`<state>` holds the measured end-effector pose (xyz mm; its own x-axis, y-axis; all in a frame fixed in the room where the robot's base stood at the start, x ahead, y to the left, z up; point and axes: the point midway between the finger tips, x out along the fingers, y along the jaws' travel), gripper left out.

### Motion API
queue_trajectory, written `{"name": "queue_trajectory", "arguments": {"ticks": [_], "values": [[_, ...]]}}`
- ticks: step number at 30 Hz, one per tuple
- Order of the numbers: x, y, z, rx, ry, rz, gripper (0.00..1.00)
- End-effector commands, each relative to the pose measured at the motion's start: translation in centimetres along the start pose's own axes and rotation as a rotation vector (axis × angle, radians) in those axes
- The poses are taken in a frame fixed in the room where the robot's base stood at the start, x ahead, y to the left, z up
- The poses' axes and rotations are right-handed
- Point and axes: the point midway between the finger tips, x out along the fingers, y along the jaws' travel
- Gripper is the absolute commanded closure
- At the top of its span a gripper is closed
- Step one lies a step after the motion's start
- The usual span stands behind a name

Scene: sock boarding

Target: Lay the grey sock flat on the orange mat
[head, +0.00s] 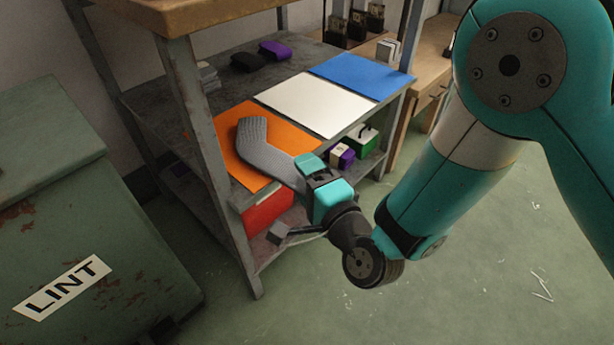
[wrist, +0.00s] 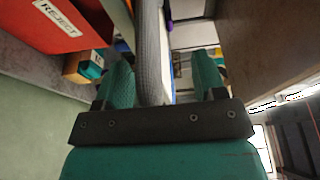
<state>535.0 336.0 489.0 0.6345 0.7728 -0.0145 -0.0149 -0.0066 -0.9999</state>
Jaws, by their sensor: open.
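The grey ribbed sock (head: 262,152) lies bent over the orange mat (head: 228,162), on the shelf at the rack's near left. Its near end reaches toward the mat's front edge and my gripper (head: 308,172). My gripper is open at that edge. In the wrist view, the sock (wrist: 150,55) runs between the two teal fingers of my gripper (wrist: 162,65), closer to the left finger. I cannot tell whether a finger touches it. The sock's near end is partly hidden by the gripper in the head view.
A white mat (head: 315,103) and a blue mat (head: 360,76) lie beyond the orange one. Black (head: 250,62) and purple (head: 275,49) folded items sit behind. A rack post (head: 205,140) stands left of the mat. A red reject bin (wrist: 62,22) is below. A wooden top shelf (head: 170,12) overhangs.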

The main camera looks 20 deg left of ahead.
Motion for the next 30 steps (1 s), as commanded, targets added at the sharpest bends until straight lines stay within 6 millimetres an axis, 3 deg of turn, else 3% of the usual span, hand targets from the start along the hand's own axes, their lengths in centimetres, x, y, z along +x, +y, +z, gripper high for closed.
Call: {"name": "queue_trajectory", "arguments": {"ticks": [23, 30], "values": [[0.0, 1.2, 0.0, 0.000, 0.000, 0.000, 0.36], [-0.9, 1.5, 0.0, 0.000, 0.000, -0.001, 0.36]]}}
